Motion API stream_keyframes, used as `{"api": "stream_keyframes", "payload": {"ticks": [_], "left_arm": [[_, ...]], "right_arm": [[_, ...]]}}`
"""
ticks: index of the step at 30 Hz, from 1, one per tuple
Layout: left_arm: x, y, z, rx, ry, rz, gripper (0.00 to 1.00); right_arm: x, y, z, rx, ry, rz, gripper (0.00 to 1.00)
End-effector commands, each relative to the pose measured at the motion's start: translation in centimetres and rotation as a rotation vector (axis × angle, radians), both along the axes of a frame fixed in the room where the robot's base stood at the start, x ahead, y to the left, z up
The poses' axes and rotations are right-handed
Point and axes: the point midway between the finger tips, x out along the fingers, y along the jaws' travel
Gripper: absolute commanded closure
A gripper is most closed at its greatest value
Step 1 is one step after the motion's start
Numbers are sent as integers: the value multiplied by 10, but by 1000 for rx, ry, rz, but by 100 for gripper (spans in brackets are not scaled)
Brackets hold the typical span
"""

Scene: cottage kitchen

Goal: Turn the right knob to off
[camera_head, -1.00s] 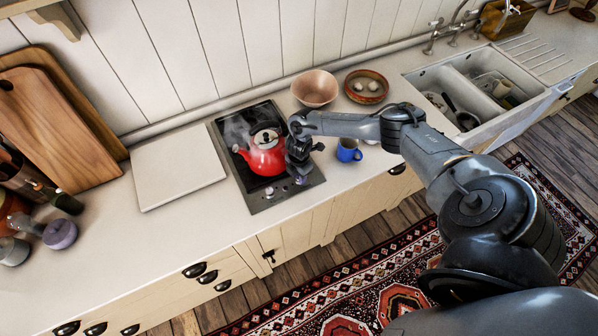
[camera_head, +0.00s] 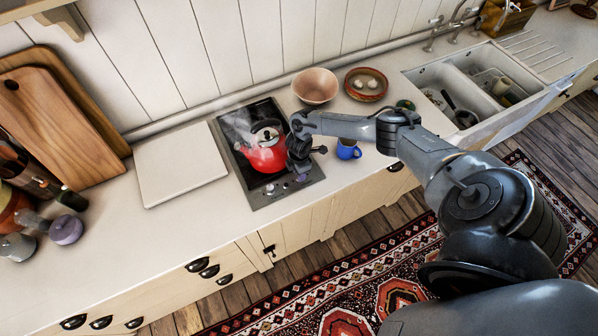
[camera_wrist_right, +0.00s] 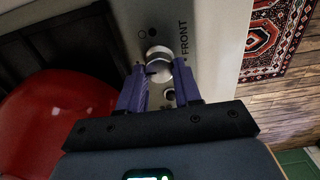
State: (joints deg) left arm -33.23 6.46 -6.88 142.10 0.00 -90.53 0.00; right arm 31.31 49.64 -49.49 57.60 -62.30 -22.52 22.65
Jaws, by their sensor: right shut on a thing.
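The black cooktop (camera_head: 250,187) is set in the counter, with its knobs on the front strip. The right knob (camera_wrist_right: 158,57) is a round, pale metal knob beside the word FRONT in the right wrist view. The fingers of my right gripper (camera_wrist_right: 159,72) are closed on its two sides and partly cover it. In the head view my right gripper (camera_head: 300,170) points down at the cooktop's front right corner and hides the held knob there. My left gripper is in neither view.
A steaming red kettle (camera_head: 268,155) stands on the cooktop close beside my right gripper. A blue mug (camera_head: 347,150) stands just right of it. A pink bowl (camera_head: 315,86) and a brown dish (camera_head: 366,85) are behind. A pale board (camera_head: 178,165) lies to the left.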

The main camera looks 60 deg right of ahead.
Motion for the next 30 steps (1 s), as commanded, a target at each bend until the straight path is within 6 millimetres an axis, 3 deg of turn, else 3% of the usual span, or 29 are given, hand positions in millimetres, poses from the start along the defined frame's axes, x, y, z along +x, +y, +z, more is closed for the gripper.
{"api": "stream_keyframes", "payload": {"ticks": [1,2,6,19,30], "left_arm": [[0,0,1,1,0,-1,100],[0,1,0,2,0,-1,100],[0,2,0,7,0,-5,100],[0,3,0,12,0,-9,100],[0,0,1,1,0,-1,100]], "right_arm": [[0,1,2,2,0,1,97],[0,1,2,2,0,1,64],[0,0,1,1,0,1,42],[0,0,8,1,-1,1,41],[1,-1,65,-1,-3,2,41]]}}
